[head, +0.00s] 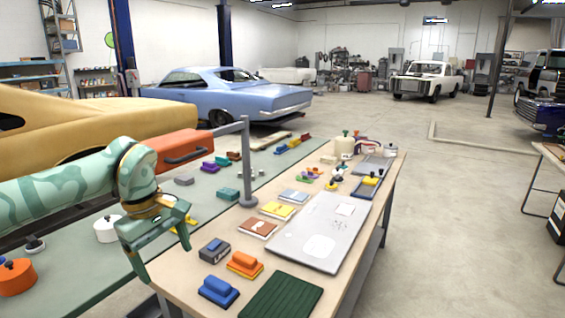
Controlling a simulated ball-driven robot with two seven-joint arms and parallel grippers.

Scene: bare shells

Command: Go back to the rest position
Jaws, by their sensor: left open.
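My left arm reaches in from the left, patterned in light and dark green. Its gripper (163,249) is open, with nothing seen between the fingers. It hangs above the near left part of the tables, by the seam between the green-topped table and the wooden one. A grey block (214,250) sits just right of the gripper, apart from it in the picture. My right gripper does not show.
The wooden table (172,286) holds a blue block (218,291), an orange block (245,264), a dark green ribbed mat (283,297) and a large grey panel (322,229). The floor at right (460,220) is clear.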

